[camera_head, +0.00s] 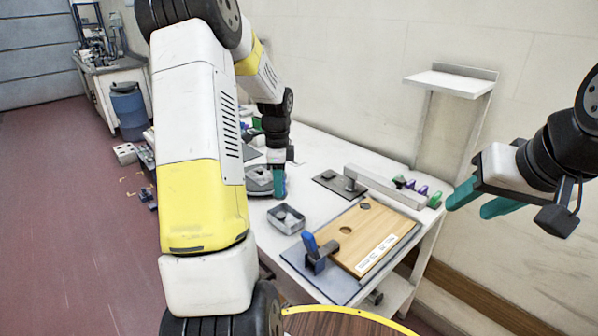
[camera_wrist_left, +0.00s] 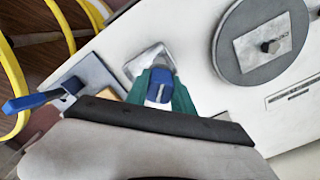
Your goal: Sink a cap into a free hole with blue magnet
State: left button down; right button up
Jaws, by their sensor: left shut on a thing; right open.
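My left gripper (camera_head: 279,186) hangs over the far left of the white table. In the left wrist view its teal fingers (camera_wrist_left: 161,92) are shut on a blue magnet (camera_wrist_left: 160,84), with a pale part showing below the blue. The wooden board (camera_head: 385,235) lies at the table's front right. It has an open round hole (camera_head: 346,230) near its middle and a dark disc (camera_head: 365,206) near its back edge; I cannot tell if the disc is sunk. The small grey metal tray (camera_head: 286,218) stands left of the board; its contents are unclear. My right gripper (camera_head: 478,197) is open and empty, right of the table.
A blue-handled clamp (camera_head: 318,252) stands at the board's front left corner. A grey bar fixture (camera_head: 375,184) stands behind the board, with green and purple pieces nearby. A round grey plate (camera_head: 260,180) lies by my left gripper. A wall shelf (camera_head: 450,82) is at right.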

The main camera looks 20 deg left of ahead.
aim_at(280, 200)
pick_arm(q)
jog(key=shift+f, duration=2.95)
jog(key=shift+f, duration=0.45)
jog(key=shift+r, duration=0.2)
jog(key=shift+r, duration=2.3)
